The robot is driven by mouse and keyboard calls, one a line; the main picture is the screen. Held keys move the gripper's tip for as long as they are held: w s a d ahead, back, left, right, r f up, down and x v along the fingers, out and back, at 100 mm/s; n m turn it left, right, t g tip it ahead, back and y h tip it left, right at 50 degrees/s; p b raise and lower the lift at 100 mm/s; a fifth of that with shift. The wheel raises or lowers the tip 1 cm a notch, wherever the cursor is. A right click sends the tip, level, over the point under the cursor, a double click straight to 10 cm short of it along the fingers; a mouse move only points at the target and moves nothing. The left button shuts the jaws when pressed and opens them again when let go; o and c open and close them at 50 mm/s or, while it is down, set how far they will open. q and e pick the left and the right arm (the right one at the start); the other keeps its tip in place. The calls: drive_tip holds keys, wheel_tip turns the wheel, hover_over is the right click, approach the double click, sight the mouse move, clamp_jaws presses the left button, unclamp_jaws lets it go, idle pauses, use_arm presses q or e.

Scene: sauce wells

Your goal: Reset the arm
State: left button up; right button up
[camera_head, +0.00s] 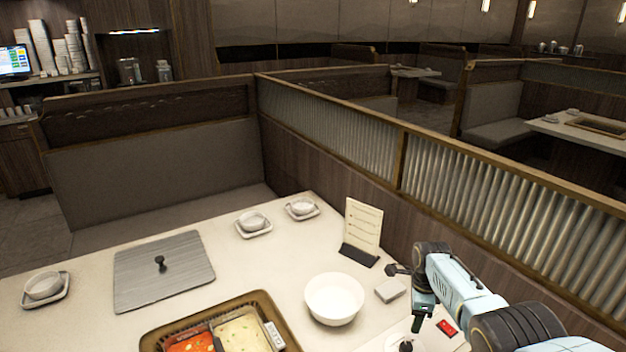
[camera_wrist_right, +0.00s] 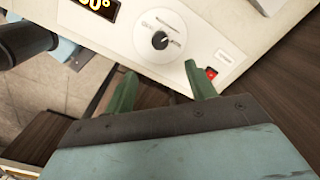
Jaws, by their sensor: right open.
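My right arm comes in from the lower right in the head view. Its right gripper (camera_head: 420,318) points down at the table's right edge, near the control panel, with nothing seen in it. In the right wrist view the two green fingers of this gripper (camera_wrist_right: 160,78) stand apart, and the space between them is empty. Beyond them is a white control panel (camera_wrist_right: 208,42) with a black knob (camera_wrist_right: 160,40) and a red switch (camera_wrist_right: 211,73). My left gripper is not in view.
The table (camera_head: 85,325) holds a white bowl (camera_head: 334,299), a divided pot (camera_head: 262,297), a grey lid (camera_head: 185,265), small bowls on saucers (camera_head: 253,222) and a menu stand (camera_head: 362,228). A small pale block (camera_head: 390,290) lies beside the gripper. A partition (camera_head: 480,190) runs along the right.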

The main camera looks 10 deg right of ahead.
drive_tip(key=s+a+f+n+t, duration=0.1)
drive_tip(key=s+a+f+n, duration=0.1)
drive_tip(key=s+a+n, duration=0.35)
drive_tip(key=s+a+f+n+t, duration=0.1)
drive_tip(key=s+a+f+n, duration=0.15)
drive_tip(key=s+n, duration=0.6)
drive_tip(key=s+a+r+n+t, duration=0.1)
drive_tip(key=s+a+r+n, duration=0.1)
drive_tip(key=s+r+n, duration=0.6)
drive_tip(key=s+a+r+n+t, duration=0.1)
drive_tip(key=s+a+r+n, duration=0.2)
drive_tip(key=s, duration=0.9)
wheel_tip(320, 180, down, 31)
drive_tip(key=s+g+b, duration=0.2)
drive_tip(key=s+b, duration=0.1)
drive_tip(key=b, duration=0.3)
drive_tip(key=s+d+f+b, duration=0.1)
drive_tip(key=s+f+b, duration=0.1)
drive_tip(key=s+f, duration=0.5)
drive_tip(key=s+d+f+g+b, duration=0.1)
drive_tip(key=s+d+f+b, duration=0.1)
drive_tip(key=s+f, duration=0.6)
wheel_tip(320, 180, down, 3)
drive_tip(key=shift+d+f+b, duration=0.1)
drive_tip(key=shift+d+b, duration=0.1)
drive_tip(key=shift+b, duration=0.15)
drive_tip(key=shift+s, duration=0.3)
drive_tip(key=shift+c, duration=0.3)
